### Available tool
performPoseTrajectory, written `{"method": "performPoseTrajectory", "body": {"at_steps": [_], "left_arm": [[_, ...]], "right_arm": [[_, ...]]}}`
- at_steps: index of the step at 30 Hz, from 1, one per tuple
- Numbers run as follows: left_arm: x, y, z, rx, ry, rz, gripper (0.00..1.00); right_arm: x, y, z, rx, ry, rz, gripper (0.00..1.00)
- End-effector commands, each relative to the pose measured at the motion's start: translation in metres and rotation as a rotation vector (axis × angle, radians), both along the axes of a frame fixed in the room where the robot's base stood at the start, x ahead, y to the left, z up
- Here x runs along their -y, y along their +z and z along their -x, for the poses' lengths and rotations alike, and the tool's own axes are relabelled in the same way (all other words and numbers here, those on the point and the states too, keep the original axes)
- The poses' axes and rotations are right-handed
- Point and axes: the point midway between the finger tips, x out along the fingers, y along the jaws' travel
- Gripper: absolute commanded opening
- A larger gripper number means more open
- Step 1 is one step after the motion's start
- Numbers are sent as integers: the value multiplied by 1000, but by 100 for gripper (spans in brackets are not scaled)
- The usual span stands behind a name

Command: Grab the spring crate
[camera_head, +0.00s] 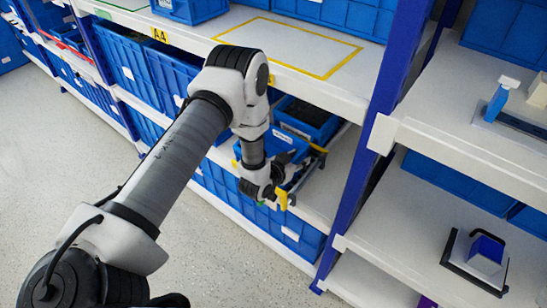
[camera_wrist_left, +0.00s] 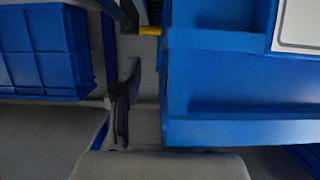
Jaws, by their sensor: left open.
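A blue crate (camera_head: 283,143) sits on a lower shelf, on a rack with grey rails and yellow ends; my left arm partly covers it. A second blue crate (camera_head: 318,131) with dark contents stands just behind it. I cannot tell from the contents which one is the spring crate. My left gripper (camera_head: 268,190) is open and empty, low in front of the front crate's near side. In the left wrist view a blue crate (camera_wrist_left: 240,133) with a white label fills the right side, and a dark finger (camera_wrist_left: 122,105) shows to its left, apart from it. My right gripper is not in view.
A blue upright post (camera_head: 355,165) stands right of the crates. The white shelf above (camera_head: 290,50) has an empty yellow-outlined area and overhangs them. More blue bins (camera_head: 125,60) fill the shelves left. The grey floor (camera_head: 70,150) is clear.

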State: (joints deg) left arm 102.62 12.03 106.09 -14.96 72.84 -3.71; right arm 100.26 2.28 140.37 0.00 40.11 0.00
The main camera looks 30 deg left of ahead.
Motion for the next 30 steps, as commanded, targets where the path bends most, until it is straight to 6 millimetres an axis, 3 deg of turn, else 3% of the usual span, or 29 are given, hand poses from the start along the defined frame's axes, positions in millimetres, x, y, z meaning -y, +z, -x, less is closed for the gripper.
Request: {"method": "performPoseTrajectory", "body": {"at_steps": [1, 4, 5, 18, 27, 30], "left_arm": [[0, 0, 0, 0, 0, 0, 42], [0, 0, 0, 0, 0, 0, 6], [0, 0, 0, 0, 0, 0, 0], [0, 3, 0, 2, 0, 0, 0], [0, 37, 0, 3, 1, 1, 0], [-16, 37, 13, -1, 6, 2, 0]], "right_arm": [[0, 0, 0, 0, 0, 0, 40], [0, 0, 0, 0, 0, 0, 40], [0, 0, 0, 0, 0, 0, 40], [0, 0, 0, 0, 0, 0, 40], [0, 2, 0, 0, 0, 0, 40], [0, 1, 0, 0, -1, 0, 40]]}}
